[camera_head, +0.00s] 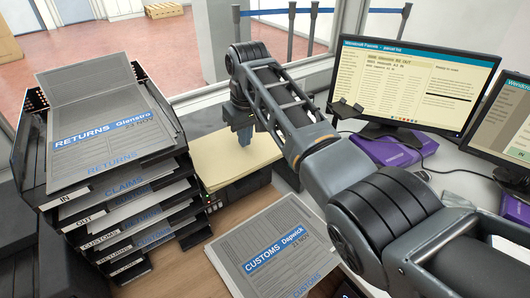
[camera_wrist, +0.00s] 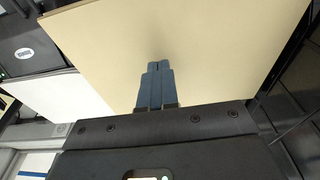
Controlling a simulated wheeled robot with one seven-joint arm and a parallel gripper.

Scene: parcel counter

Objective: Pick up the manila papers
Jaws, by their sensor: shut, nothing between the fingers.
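The manila papers (camera_head: 222,163) lie as a flat pale-yellow stack on a dark device, between the tray tower and my arm. In the wrist view the manila papers (camera_wrist: 190,38) fill most of the upper middle as a plain cream sheet. My gripper (camera_head: 244,138) points down over the stack in the head view. Its blue fingers are together in the wrist view (camera_wrist: 157,68), with nothing between them. The fingertips appear close to the sheet; I cannot tell whether they touch it.
A tower of labelled paper trays (camera_head: 130,215) stands close on the left, with a grey Returns folder (camera_head: 95,115) on top. A grey Customs folder (camera_head: 275,250) lies on the counter in front. A monitor (camera_head: 410,85) and a purple box (camera_head: 385,148) are at the right.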

